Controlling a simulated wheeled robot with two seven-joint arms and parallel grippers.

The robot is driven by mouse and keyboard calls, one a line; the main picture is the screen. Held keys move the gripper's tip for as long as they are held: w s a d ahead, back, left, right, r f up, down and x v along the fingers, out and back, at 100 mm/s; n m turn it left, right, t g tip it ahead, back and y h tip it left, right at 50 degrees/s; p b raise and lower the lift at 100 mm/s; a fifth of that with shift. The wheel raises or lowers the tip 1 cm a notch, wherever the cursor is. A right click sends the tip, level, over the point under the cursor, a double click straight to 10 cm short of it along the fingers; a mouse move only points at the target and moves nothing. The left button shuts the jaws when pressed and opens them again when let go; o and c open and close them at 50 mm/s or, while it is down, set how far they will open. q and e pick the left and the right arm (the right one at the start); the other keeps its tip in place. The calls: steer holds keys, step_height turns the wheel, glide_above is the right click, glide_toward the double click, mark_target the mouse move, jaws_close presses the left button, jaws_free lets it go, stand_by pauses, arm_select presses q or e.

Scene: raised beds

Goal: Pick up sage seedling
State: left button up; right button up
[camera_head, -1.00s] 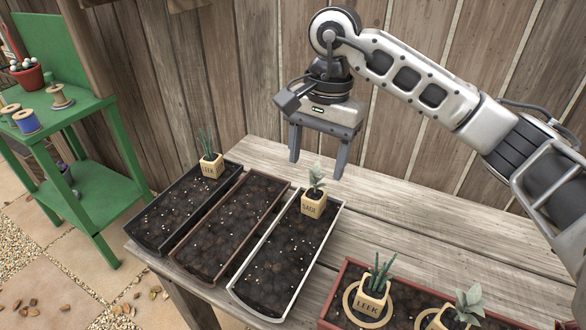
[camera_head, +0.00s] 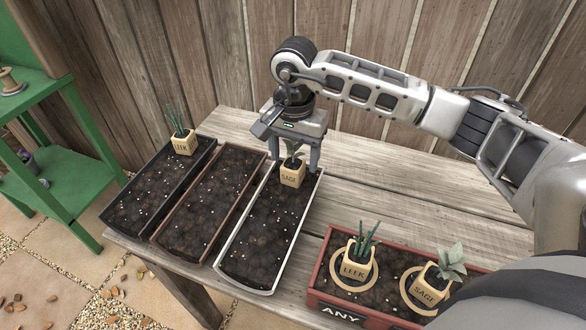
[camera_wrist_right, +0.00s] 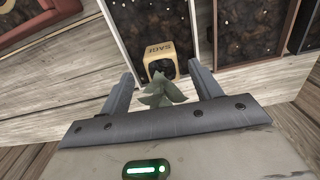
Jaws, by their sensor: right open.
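A sage seedling in a tan pot labelled SAGE (camera_head: 292,175) stands upright at the far end of the white-rimmed planter (camera_head: 272,291). My right gripper (camera_head: 293,160) is open just above and behind it, with one finger on each side of the grey-green leaves. In the right wrist view the leaves (camera_wrist_right: 163,92) lie between the open fingers, and the pot (camera_wrist_right: 160,68) sits beyond the fingertips. I cannot tell whether the fingers touch the plant. A second sage seedling (camera_head: 427,289) stands in a ring in the red ANY planter (camera_head: 341,313). My left gripper is out of view.
A leek seedling (camera_head: 185,144) stands in the black planter (camera_head: 115,222) at left. A brown planter (camera_head: 207,250) lies between it and the white one. Another leek seedling (camera_head: 355,265) is in the red planter. A plank wall (camera_head: 200,60) rises close behind the bench.

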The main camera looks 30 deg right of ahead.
mark_target(293, 163)
steer(key=shift+w+f, duration=0.2)
steer(key=shift+f, duration=1.6)
steer(key=c, duration=1.1)
steer(key=shift+r, duration=0.1)
